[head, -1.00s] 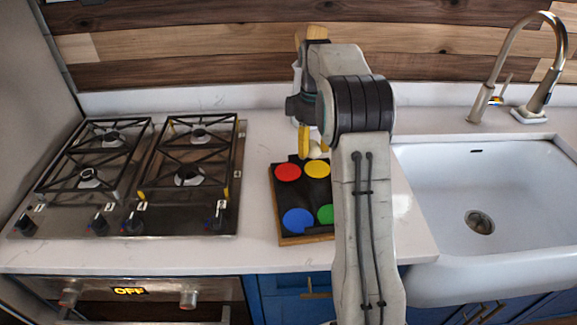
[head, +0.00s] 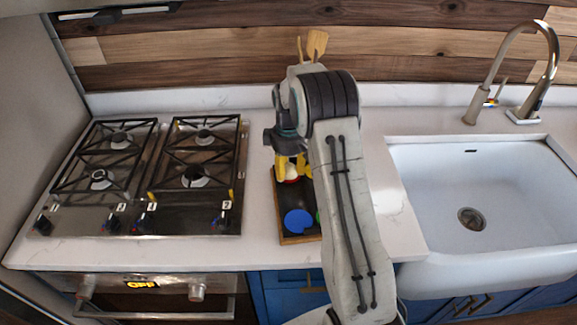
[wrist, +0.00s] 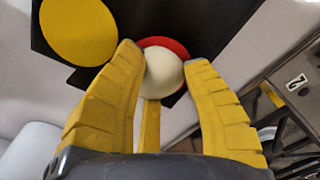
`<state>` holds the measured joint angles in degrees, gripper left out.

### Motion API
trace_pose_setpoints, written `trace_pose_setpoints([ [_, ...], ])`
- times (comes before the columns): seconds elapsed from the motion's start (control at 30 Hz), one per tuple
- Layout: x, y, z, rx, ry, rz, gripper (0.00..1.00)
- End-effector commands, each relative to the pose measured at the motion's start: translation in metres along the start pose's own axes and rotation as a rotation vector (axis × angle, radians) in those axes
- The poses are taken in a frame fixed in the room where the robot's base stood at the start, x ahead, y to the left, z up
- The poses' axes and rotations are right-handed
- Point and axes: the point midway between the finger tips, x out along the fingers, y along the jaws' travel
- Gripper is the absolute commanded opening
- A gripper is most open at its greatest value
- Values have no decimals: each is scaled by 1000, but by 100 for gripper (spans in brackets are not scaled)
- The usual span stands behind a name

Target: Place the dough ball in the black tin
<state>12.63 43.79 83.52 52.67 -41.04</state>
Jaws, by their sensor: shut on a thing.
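The dough ball (head: 292,171) is a small off-white ball between the yellow fingers of my gripper (head: 292,168). In the wrist view, the dough ball (wrist: 164,74) sits between the fingertips of my gripper (wrist: 168,70), which is shut on it. The flat black thing, apparently the black tin (head: 288,203), lies on the counter with coloured circles and a wooden edge. The ball is in front of its red circle (wrist: 165,44) in the wrist view; I cannot tell the gap beneath it. My arm hides the right part of the tin.
A gas hob (head: 145,175) with black grates stands to the left. A white sink (head: 485,190) with a tall tap (head: 489,80) is to the right. Wooden utensils (head: 316,44) show behind my arm. Bare counter (head: 257,205) lies between hob and tin.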

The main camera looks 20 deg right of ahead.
Motion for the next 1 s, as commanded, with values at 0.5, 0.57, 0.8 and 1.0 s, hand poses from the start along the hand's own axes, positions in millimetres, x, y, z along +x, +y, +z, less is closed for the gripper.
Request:
trace_pose_setpoints([
  [0.5,13,0,0,0,-1,-1,12],
  [0.57,15,0,1,0,-1,-1,12],
  [0.8,19,-1,1,0,-4,-4,52],
  [1.0,20,-1,2,1,-6,-6,65],
])
